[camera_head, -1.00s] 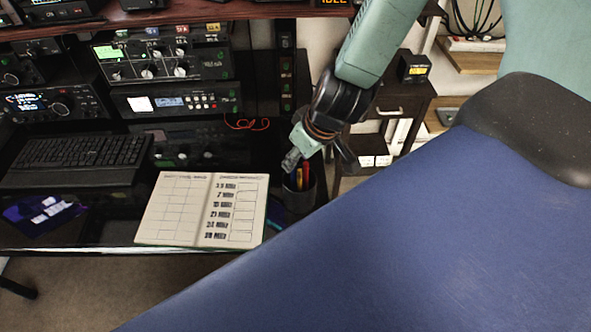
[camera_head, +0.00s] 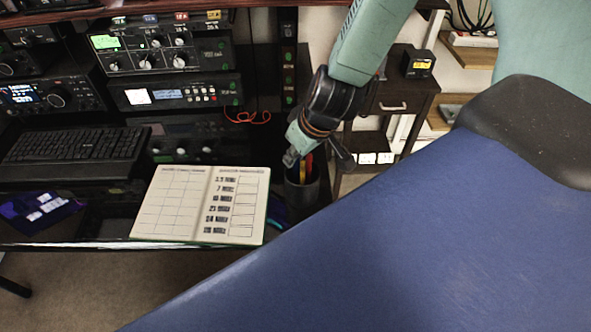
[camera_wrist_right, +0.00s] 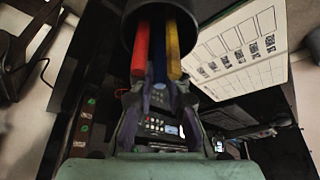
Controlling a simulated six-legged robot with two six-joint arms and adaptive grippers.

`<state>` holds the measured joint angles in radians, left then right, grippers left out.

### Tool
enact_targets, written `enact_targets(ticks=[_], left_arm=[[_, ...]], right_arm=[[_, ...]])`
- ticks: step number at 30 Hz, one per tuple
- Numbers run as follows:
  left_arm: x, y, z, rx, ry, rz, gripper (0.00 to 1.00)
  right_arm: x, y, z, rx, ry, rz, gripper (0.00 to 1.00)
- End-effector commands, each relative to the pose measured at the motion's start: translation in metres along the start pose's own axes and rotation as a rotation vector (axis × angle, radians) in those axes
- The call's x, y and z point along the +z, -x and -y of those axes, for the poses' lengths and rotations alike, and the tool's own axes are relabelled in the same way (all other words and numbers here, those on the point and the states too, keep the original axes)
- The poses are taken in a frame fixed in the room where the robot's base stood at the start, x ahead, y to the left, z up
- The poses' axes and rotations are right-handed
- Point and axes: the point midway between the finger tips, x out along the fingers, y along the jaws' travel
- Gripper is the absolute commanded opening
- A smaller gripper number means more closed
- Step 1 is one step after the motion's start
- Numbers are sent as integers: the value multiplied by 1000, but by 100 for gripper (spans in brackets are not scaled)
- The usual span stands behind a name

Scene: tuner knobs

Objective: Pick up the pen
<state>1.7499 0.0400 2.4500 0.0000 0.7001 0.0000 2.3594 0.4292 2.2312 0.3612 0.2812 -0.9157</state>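A dark pen cup (camera_head: 302,190) stands at the right end of the desk. In the right wrist view its rim (camera_wrist_right: 128,30) is at the top, with a red pen (camera_wrist_right: 141,48), a blue pen (camera_wrist_right: 160,62) and a yellow pen (camera_wrist_right: 173,48) sticking out. My right gripper (camera_head: 292,158) is at the pen tops, just above the cup. In the wrist view its fingers (camera_wrist_right: 156,92) are spread apart, with the blue pen's end between them; the red and yellow ends lie close to the fingertips. Contact cannot be told. My left gripper is not in view.
An open notebook (camera_head: 200,204) lies left of the cup. A keyboard (camera_head: 75,146) and stacked radios (camera_head: 160,50) fill the desk's left and back. A red cable (camera_head: 245,117) lies behind the cup. A dark side cabinet (camera_head: 402,102) stands to the right.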

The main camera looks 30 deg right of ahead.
Motion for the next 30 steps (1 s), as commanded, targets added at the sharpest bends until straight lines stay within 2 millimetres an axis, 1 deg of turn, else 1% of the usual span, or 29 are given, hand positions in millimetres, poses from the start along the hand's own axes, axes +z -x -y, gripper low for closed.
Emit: enact_targets(ticks=[1,4,12,17,23,30], left_arm=[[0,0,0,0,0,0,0],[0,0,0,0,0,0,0],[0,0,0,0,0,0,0],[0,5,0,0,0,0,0],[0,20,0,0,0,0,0],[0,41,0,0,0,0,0]], right_arm=[[0,0,0,0,0,0,9],[0,0,0,0,0,0,0],[0,0,0,0,0,0,0],[-3,6,0,0,0,-1,0],[-9,23,0,0,-1,-1,0],[-20,48,0,0,-1,-1,0]])
